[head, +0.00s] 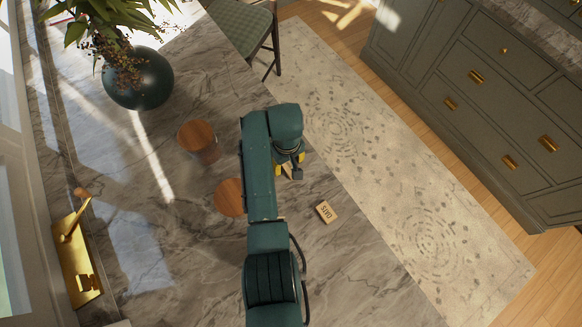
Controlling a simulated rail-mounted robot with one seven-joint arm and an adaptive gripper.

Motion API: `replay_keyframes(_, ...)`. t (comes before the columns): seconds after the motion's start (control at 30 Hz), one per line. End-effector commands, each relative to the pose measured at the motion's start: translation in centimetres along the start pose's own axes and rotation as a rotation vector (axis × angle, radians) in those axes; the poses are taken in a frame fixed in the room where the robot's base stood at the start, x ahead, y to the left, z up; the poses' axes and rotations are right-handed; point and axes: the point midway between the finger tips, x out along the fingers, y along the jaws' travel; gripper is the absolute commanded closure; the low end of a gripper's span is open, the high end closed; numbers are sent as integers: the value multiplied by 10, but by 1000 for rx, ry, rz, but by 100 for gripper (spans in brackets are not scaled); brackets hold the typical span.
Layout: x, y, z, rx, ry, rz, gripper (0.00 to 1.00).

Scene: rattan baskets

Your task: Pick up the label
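A small light wooden label (327,211) with dark lettering, seemingly "OATS", lies flat on the marble counter near its right edge. My gripper (289,172) is pointed down over the counter, up and to the left of this label and apart from it. Yellow parts show on the gripper. A pale tan piece shows under the gripper, mostly hidden; I cannot tell whether it is another label or whether the gripper touches it. My arm hides much of the gripper, so its opening is unclear.
A jar with a wooden lid (197,136) stands left of my arm. A second round wooden lid (229,197) is partly behind my arm. The marble counter (200,275) has free room at the lower left.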

Motion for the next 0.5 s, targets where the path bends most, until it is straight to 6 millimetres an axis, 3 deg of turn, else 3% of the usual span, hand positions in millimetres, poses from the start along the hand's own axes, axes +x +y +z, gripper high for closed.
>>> replay_keyframes(0.03,0,0,0,0,0,0,53)
replay_keyframes(0.17,0,0,0,0,0,0,77)
replay_keyframes(0.5,0,0,0,0,0,0,78)
